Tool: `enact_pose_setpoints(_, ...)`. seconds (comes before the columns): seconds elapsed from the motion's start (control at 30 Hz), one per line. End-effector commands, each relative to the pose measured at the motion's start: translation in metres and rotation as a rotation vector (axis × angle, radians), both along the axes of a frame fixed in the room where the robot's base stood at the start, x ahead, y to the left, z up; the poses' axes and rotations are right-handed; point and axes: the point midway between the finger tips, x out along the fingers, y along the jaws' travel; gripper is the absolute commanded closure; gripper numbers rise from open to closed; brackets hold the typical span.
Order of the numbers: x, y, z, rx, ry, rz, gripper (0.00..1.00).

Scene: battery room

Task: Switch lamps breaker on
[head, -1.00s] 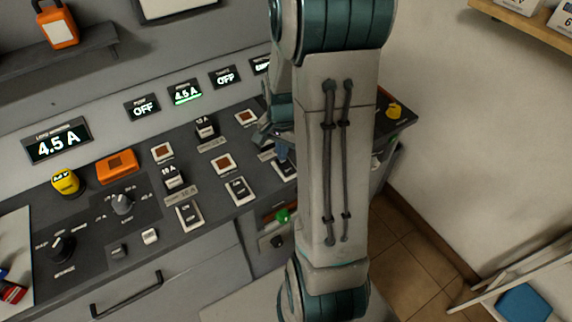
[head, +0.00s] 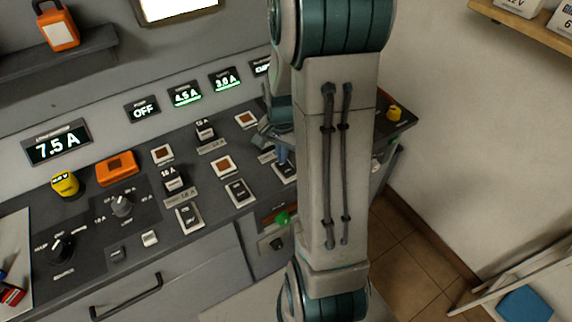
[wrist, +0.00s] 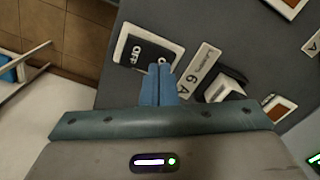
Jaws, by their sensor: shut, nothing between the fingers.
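The breaker rocker under my gripper is a black switch in a white frame, and it shows in the wrist view (wrist: 148,50) with "OFF" lettering at its left end. In the head view the rocker (head: 284,171) is partly hidden by my arm. My gripper (wrist: 160,72) is shut and empty, its blue fingertips at the rocker's near edge, seemingly touching it. It also shows in the head view (head: 281,158), over the console's right part. A "6 A" label plate (wrist: 198,72) lies beside the rocker. I cannot read which breaker is lamps.
Two more rockers (head: 239,192) (head: 188,217) stand to the left. The large display (head: 57,143) reads 7.5 A; small ones read OFF (head: 142,109), 4.5 A (head: 186,94) and 3.0 A (head: 225,80). A green knob (head: 283,218) sits on the console front.

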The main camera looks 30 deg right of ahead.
Motion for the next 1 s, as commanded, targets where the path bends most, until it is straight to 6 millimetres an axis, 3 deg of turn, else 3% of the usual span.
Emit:
enact_pose_setpoints(0.7,0.0,0.0,0.06,0.001,-0.001,0.0,1.0)
enact_pose_setpoints(1.0,0.0,0.0,0.06,0.001,-0.001,0.0,1.0)
